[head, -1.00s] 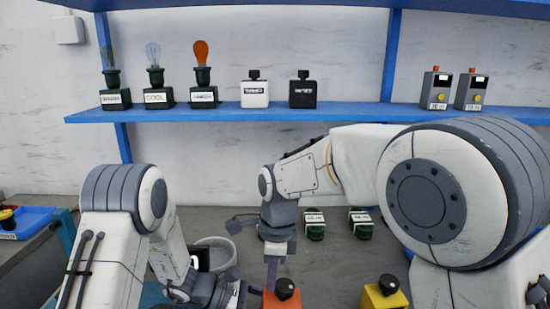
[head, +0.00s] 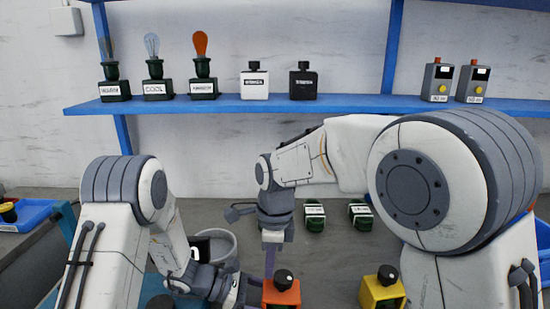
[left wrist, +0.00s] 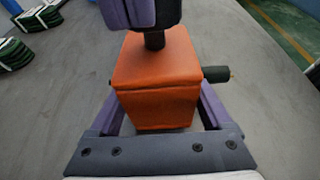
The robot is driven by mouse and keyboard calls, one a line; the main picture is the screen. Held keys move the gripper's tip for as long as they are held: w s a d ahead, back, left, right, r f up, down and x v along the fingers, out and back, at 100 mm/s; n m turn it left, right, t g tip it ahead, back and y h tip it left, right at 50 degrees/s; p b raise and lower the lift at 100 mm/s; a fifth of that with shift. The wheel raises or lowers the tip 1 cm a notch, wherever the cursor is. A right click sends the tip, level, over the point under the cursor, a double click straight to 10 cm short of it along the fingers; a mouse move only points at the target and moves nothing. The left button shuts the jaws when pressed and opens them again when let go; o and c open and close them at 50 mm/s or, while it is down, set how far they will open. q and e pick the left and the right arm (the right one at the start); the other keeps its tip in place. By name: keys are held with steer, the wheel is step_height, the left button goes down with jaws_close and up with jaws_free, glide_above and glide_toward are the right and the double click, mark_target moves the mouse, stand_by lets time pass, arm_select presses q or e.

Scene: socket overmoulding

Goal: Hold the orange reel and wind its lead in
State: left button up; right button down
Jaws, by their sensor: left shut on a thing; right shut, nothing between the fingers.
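The orange reel (head: 281,293) is a box with a black knob (head: 283,276) on top. In the left wrist view the reel (left wrist: 155,85) sits between the purple fingers of my left gripper (left wrist: 160,110), which is shut on it. A black stub (left wrist: 215,74) sticks out of its right side; no loose lead shows clearly. My right gripper (head: 270,263) is shut and empty, pointing down at the knob. In the left wrist view my right gripper (left wrist: 140,12) hides the knob's top, and I cannot tell whether they touch.
A yellow box with a black knob (head: 383,289) stands right of the reel. Green labelled blocks (head: 314,217) lie behind. A grey bin (head: 217,248) stands behind my left arm, and a blue tray (head: 30,214) at far left. The blue shelf (head: 350,104) above holds bulbs, bottles and boxes.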

arm_select(q)
steer(key=shift+d, duration=0.1)
arm_select(e)
step_height(320, 180, up, 6)
steer(key=shift+d, duration=0.15)
stand_by(0.4)
arm_select(q)
steer(key=o, duration=1.1)
steer(key=shift+o, duration=0.2)
steer(key=shift+r, duration=0.1)
